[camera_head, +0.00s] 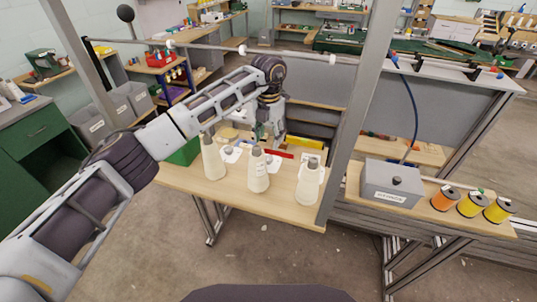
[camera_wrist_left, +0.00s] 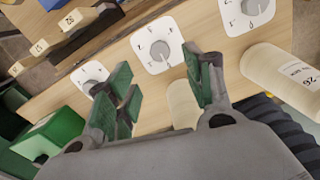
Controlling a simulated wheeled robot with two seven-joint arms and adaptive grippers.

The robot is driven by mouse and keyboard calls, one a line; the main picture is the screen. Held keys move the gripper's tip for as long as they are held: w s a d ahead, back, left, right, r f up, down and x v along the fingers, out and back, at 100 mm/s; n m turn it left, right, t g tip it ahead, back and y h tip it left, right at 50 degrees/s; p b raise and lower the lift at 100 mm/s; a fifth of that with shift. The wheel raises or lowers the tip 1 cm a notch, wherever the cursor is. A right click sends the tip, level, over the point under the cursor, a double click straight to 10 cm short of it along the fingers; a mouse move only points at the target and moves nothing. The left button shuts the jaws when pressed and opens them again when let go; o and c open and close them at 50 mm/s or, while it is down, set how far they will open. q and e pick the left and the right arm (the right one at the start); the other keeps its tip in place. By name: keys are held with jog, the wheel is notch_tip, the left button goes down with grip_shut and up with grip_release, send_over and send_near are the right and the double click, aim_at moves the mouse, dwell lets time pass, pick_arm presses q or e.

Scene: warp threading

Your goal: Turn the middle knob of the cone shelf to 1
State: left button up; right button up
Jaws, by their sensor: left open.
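The cone shelf (camera_head: 240,206) is a wooden board bearing three pale cones (camera_head: 258,172) and white dial plates with grey knobs. In the left wrist view the middle knob (camera_wrist_left: 160,50) is a round grey knob on a white plate with small marks; which mark it points to is too small to tell. Another knob (camera_wrist_left: 92,88) is partly hidden by a finger at left, and a third (camera_wrist_left: 250,8) is cut off at top right. My left gripper (camera_wrist_left: 164,72) is open and empty, its green-padded fingers either side of the view toward the middle knob, apparently not touching it.
A cone (camera_wrist_left: 288,75) lies close right of the fingers in the wrist view. A green box (camera_head: 184,152) sits at the shelf's left end. A grey upright post (camera_head: 352,110) stands right of the cones. A grey box (camera_head: 392,183) and coloured spools (camera_head: 470,204) are further right.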

aim_at(268, 158)
pick_arm(q)
jog(key=shift+f+p, duration=0.8)
jog(key=shift+f, duration=3.6)
jog(key=shift+c, duration=0.4)
jog(key=c, duration=1)
